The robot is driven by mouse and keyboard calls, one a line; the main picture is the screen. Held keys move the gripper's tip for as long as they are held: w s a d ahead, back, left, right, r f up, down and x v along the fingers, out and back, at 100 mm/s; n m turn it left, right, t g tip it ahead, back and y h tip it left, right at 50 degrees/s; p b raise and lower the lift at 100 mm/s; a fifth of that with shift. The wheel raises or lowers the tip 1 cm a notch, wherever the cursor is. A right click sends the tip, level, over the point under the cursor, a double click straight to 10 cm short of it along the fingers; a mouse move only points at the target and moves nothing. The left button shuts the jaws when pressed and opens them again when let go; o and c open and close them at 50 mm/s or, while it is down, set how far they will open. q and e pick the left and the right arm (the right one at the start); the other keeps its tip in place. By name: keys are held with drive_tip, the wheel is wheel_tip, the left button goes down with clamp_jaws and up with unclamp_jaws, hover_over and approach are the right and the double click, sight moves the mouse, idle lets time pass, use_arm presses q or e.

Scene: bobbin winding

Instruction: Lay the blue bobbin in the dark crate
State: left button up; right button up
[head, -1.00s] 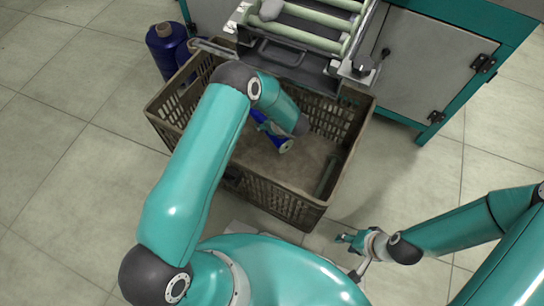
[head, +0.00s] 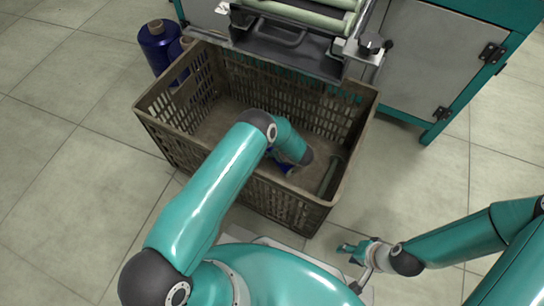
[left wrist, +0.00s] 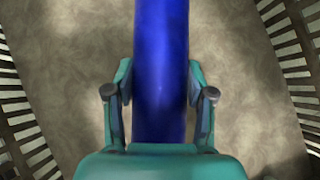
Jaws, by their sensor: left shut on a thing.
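The blue bobbin (left wrist: 160,60) stands out between the two fingers of my left gripper (left wrist: 160,98) in the left wrist view, and the fingers are shut on it. In the head view only a small blue part of the bobbin (head: 285,165) shows; my left arm hides most of it and the gripper. The bobbin is inside the outline of the dark crate (head: 285,204), over its floor. I cannot tell whether it touches the floor. My right gripper (head: 352,250) is outside the crate, at its front right, low in the picture; its jaws are too small to read.
Blue-purple thread cones (head: 160,45) stand on the tiled floor behind the crate's left corner. A machine with pale rollers (head: 300,14) overhangs the crate's back edge. A grey and teal cabinet (head: 430,65) stands at the right. The crate's left floor looks clear.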

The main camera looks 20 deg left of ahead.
use_arm(q)
wheel_tip(320, 180, down, 4)
drive_tip(key=shift+f+b, duration=0.2)
drive_tip(key=shift+b, duration=0.85)
drive_tip(key=shift+r, duration=0.1)
drive_tip(key=o, duration=1.3)
drive_tip(key=shift+o, duration=0.2)
drive_tip(key=shift+d+r+p, duration=0.15)
drive_tip(key=shift+r+p, duration=0.15)
drive_tip(key=p+v, duration=0.4)
drive_tip(key=v, duration=0.6)
drive_tip(key=shift+s+p, duration=0.1)
drive_tip(key=shift+p, duration=0.2)
drive_tip(key=shift+s+d+r, duration=0.25)
drive_tip(key=shift+d+r, duration=0.15)
drive_tip(key=shift+d, duration=0.05)
